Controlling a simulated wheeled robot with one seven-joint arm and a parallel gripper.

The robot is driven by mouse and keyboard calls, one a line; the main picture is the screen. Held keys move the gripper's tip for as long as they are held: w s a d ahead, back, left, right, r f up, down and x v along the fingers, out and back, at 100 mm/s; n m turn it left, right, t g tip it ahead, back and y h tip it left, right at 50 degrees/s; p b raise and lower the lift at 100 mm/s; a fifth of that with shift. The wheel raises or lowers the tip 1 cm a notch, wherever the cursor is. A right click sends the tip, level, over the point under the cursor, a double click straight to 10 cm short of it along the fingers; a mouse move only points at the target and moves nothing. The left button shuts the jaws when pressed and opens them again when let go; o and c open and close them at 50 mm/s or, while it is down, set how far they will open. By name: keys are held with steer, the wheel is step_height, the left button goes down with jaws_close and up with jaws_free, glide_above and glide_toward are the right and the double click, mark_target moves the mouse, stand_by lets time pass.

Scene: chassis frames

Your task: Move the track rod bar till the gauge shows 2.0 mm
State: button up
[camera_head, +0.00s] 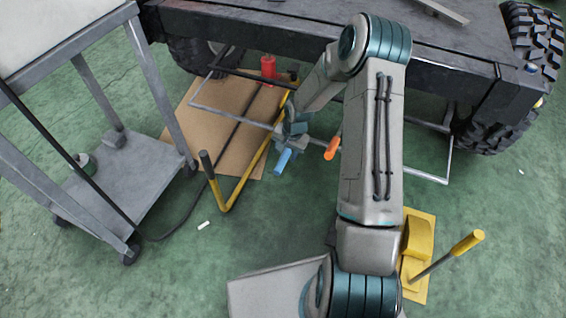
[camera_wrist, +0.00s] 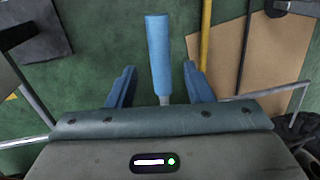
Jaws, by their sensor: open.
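A light blue handle (camera_head: 283,161) points toward the camera under the front of the chassis, just beyond my gripper (camera_head: 292,135). In the wrist view the blue handle (camera_wrist: 158,50) stands between the two fingers of my gripper (camera_wrist: 159,72), with a gap on each side. The fingers are open and hold nothing. A thin grey bar (camera_head: 240,118) runs across beneath the chassis; I cannot tell surely whether it is the track rod bar. An orange handle (camera_head: 332,149) is to the right, partly behind my arm. No gauge reading is legible.
The chassis (camera_head: 450,65) with big tyres (camera_head: 533,45) fills the back. A grey cart (camera_head: 120,165) stands left. A yellow bar (camera_head: 240,190) and a red cylinder (camera_head: 268,67) are by a cardboard sheet (camera_head: 190,130). A yellow jack (camera_head: 417,235) stands right.

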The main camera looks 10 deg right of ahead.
mark_target(283, 160)
steer(key=shift+w+a+f+b, duration=0.2)
steer(key=shift+f+b, duration=0.15)
steer(key=shift+f, duration=0.8)
steer(key=shift+w+a+f+b, duration=0.15)
steer(key=shift+f+b, duration=0.15)
steer(key=shift+f, duration=0.85)
steer(key=shift+s, duration=0.1)
